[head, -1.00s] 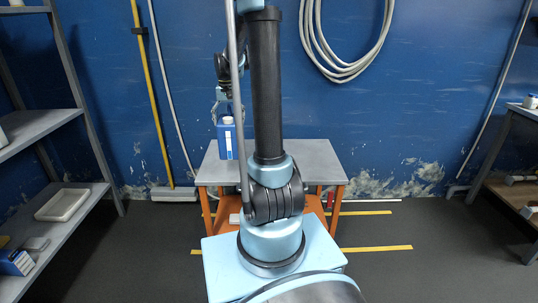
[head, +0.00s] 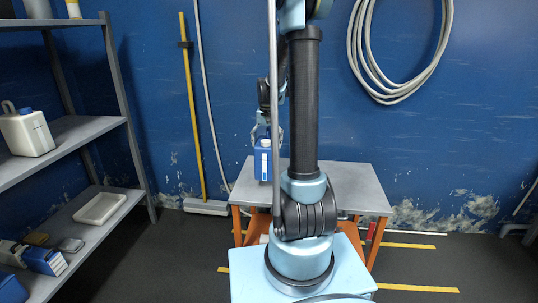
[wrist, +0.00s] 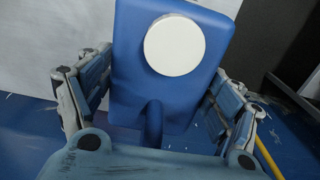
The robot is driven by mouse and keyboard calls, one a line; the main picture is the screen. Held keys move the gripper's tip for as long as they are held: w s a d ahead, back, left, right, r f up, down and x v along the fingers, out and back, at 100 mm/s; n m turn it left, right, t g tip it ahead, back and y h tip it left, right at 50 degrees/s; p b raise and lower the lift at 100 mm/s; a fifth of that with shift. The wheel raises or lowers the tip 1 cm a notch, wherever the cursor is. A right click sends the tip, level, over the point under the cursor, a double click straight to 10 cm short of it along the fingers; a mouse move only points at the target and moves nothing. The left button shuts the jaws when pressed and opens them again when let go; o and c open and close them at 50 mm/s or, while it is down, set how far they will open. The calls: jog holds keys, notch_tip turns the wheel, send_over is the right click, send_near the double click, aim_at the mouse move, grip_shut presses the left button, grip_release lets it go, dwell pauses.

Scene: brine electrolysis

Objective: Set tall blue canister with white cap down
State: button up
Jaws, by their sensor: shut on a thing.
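The tall blue canister with a white cap (head: 263,162) hangs upright from my gripper (head: 261,133). It shows against the left part of a grey-topped table (head: 345,185); I cannot tell whether its base touches the top. In the wrist view, the blue canister (wrist: 172,92) fills the middle, with its round white cap (wrist: 174,45) facing the camera. The fingers of my gripper (wrist: 150,105) lie on both sides of it, shut on it. The canister's lower part is hidden in that view.
A grey shelf unit (head: 75,137) at left holds a white jug (head: 26,131), a white tray (head: 100,208) and small boxes. A yellow pole (head: 192,105) and coiled hose (head: 400,50) are on the blue wall. The table's right part looks clear.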

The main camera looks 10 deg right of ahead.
jog(key=shift+f, duration=2.2)
jog(key=o, duration=2)
jog(key=shift+s, duration=0.1)
notch_tip(320, 180, up, 12)
jog(key=s+f+n+t, duration=0.2)
jog(key=s+n, duration=0.1)
jog(key=s, duration=2.4)
jog(key=shift+n, duration=0.4)
jog(key=s+f, duration=0.4)
jog(key=s, duration=0.1)
jog(key=s+f, duration=0.2)
jog(key=s, duration=0.1)
jog(key=shift+a+f, duration=0.1)
jog(key=shift+f, duration=0.1)
